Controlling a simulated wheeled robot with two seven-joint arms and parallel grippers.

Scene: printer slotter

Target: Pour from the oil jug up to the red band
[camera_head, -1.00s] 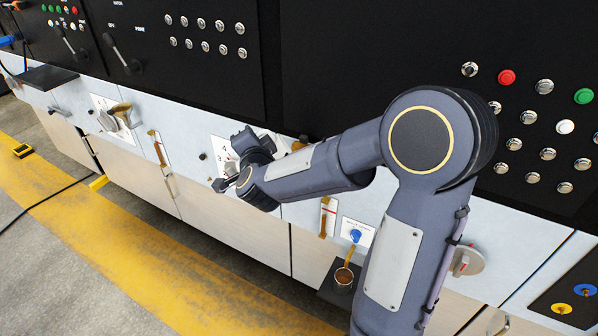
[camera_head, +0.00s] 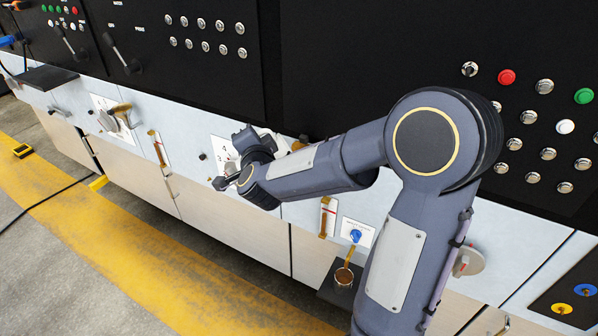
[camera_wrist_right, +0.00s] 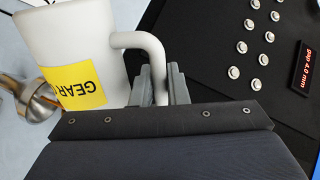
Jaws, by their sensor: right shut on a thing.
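In the right wrist view, a white jug (camera_wrist_right: 85,30) with a yellow label reading "GEAR" fills the upper left. My right gripper (camera_wrist_right: 158,82) is shut on its handle (camera_wrist_right: 150,45), one finger on each side. The jug's mouth and contents are out of view. In the head view my right wrist (camera_head: 252,172) is over the pale front ledge, and I cannot make out the jug there. A narrow gauge (camera_head: 327,217) with brown fluid and a red mark is right of my wrist. A similar gauge (camera_head: 158,148) is farther left. My left gripper is not in view.
A small cup (camera_head: 343,277) with brown content stands on a dark shelf under a blue-knobbed tap (camera_head: 355,236). A metal fitting (camera_wrist_right: 38,100) is beside the jug. A display (camera_wrist_right: 304,68) reads "gap 4.0 mm".

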